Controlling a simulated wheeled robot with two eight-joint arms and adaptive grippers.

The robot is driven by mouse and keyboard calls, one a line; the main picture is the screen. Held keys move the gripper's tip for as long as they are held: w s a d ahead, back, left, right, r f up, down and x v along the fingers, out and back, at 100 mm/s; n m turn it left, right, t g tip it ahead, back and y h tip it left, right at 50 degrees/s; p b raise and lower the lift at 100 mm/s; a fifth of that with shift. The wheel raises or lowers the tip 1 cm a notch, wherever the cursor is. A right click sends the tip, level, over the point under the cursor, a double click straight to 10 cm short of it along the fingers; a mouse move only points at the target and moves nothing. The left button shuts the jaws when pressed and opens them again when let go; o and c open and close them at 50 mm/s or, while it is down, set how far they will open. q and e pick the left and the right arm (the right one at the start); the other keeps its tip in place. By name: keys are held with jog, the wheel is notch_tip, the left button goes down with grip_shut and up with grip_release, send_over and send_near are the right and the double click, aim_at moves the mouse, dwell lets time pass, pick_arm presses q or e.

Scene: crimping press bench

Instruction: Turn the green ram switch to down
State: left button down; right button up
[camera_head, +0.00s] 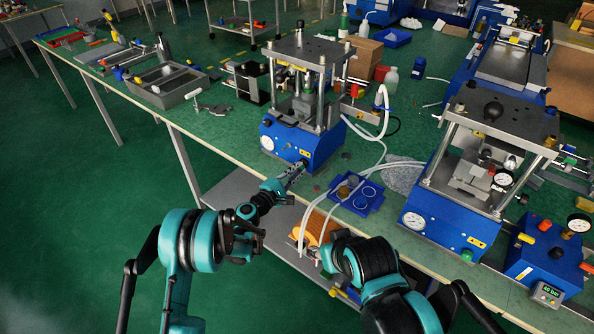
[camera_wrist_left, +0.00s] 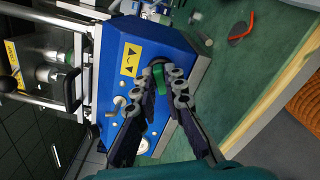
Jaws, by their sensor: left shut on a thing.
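The green ram switch (camera_wrist_left: 159,79) is a small green knob on the front of a blue press base, beside a yellow label with two black arrows (camera_wrist_left: 132,60). In the left wrist view my left gripper (camera_wrist_left: 163,82) has its grey fingertips on either side of the knob, shut on it. The same press (camera_head: 283,139) stands left of centre in the head view, and my left gripper (camera_head: 294,172) reaches its lower front corner there, hiding the switch.
A blue tray (camera_head: 374,199) with small round parts lies right of my left gripper. White hoses run across the bench near it. A second blue press (camera_head: 449,224) stands at the right, with a gauge box (camera_head: 545,259) beside it. An orange bin (camera_head: 314,225) is below the bench edge.

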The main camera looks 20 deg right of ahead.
pick_arm(q)
jog(key=shift+w, duration=0.1)
jog(key=c, duration=1.6)
grip_release()
jog(key=v, duration=1.2)
jog(key=s+a+r+m+g+y, duration=0.2)
jog(key=s+a+r+m+y, duration=0.3)
jog(key=s+a+r+m, duration=0.35)
jog(key=s+a+r+m+g+y, duration=0.1)
jog(key=s+a+m+y, duration=0.4)
jog(key=s+a, duration=1.5)
jog(key=g+y, duration=0.1)
jog(key=y, duration=0.3)
jog(key=shift+s+a, duration=0.15)
jog(key=shift+s, duration=0.15)
